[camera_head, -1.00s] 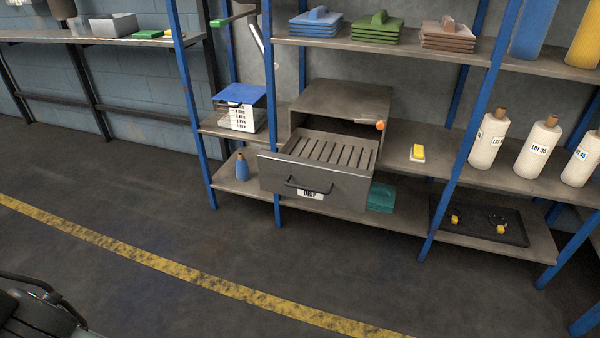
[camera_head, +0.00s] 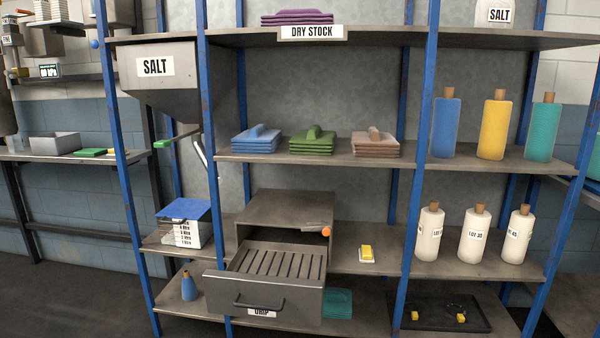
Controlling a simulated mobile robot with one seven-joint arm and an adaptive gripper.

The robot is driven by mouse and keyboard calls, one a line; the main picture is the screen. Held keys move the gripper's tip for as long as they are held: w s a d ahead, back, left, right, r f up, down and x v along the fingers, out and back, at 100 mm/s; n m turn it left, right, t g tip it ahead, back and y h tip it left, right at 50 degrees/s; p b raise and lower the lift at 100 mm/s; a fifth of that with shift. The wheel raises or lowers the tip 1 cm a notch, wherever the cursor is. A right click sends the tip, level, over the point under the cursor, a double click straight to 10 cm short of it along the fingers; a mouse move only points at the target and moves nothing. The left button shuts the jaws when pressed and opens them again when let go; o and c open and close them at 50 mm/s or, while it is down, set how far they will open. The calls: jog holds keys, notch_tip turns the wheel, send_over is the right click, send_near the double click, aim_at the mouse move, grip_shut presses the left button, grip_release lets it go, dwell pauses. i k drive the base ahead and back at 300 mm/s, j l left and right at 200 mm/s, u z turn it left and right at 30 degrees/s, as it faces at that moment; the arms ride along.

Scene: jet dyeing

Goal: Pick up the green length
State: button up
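A green folded stack (camera_head: 313,145) with a rolled piece on top lies on the middle shelf (camera_head: 345,160) of the blue-posted rack. It sits between a blue stack (camera_head: 256,142) and a brown stack (camera_head: 375,147), with small gaps on both sides. A darker teal folded cloth (camera_head: 338,304) lies on the bottom shelf, right of the drawer. My gripper is not in view.
An open slatted drawer (camera_head: 262,298) juts forward below the stacks. Bottles (camera_head: 491,128) stand to the right on the same shelf. A shelf labelled DRY STOCK (camera_head: 312,32) is above. A salt hopper (camera_head: 158,75) hangs at left.

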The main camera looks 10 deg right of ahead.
aim_at(313, 141)
jog(key=i+l+u, duration=0.25)
jog(key=i+l, duration=0.15)
jog(key=l, duration=0.2)
jog(key=i+l+u, duration=0.1)
jog(key=l, duration=0.25)
jog(key=i+l+u, duration=0.1)
jog(key=i+l, duration=0.15)
jog(key=i+l+u, duration=0.15)
jog(key=l, duration=0.3)
jog(key=i+l+u, duration=0.1)
jog(key=l, duration=0.25)
jog(key=i+l+u, duration=0.1)
jog(key=l, duration=0.3)
jog(key=i+l, duration=0.15)
jog(key=l, duration=0.15)
jog(key=i+l+u, duration=0.1)
jog(key=l, duration=0.2)
jog(key=i+l, duration=0.15)
jog(key=l, duration=0.15)
jog(key=i+l+u, duration=0.1)
jog(key=l, duration=0.2)
